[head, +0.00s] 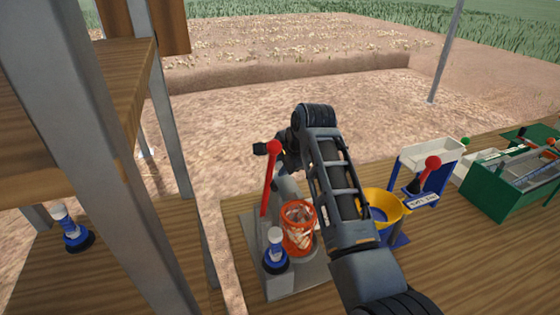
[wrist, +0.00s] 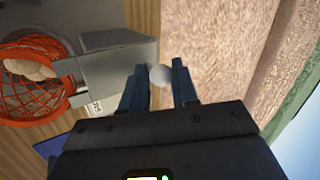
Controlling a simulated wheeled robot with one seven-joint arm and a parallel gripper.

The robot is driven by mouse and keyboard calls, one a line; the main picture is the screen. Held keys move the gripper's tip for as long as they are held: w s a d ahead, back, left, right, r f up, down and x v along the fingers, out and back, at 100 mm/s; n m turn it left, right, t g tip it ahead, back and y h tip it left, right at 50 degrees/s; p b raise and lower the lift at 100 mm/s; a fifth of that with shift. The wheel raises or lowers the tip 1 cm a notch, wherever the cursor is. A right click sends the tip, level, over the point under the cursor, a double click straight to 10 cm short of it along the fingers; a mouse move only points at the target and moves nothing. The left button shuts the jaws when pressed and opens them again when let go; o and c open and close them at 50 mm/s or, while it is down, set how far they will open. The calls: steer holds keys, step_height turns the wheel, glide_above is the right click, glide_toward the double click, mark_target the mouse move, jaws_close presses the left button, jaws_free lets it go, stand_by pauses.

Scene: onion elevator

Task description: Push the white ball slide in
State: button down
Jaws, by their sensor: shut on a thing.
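The white ball (wrist: 160,76) sits between the two dark blue fingers of my gripper (wrist: 160,85) in the wrist view. It is at the end of a grey metal box-shaped part (wrist: 118,62), and the fingers are closed on it. I cannot tell how far the slide stands out. In the head view my arm bends down behind the grey machine (head: 288,283), and the ball and fingertips are hidden there.
An orange mesh basket (head: 299,226) holding pale items stands on the machine, beside a red-knobbed lever (head: 270,180) and a blue-and-white knob (head: 275,250). A yellow funnel (head: 388,207) and a green machine (head: 510,185) are right. A metal post (head: 100,170) stands left.

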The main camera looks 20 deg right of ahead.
mark_target(286, 185)
steer(key=shift+s, duration=1.5)
steer(key=c, duration=0.8)
jaws_free()
steer(key=shift+r, duration=0.15)
steer(key=shift+r, duration=2.9)
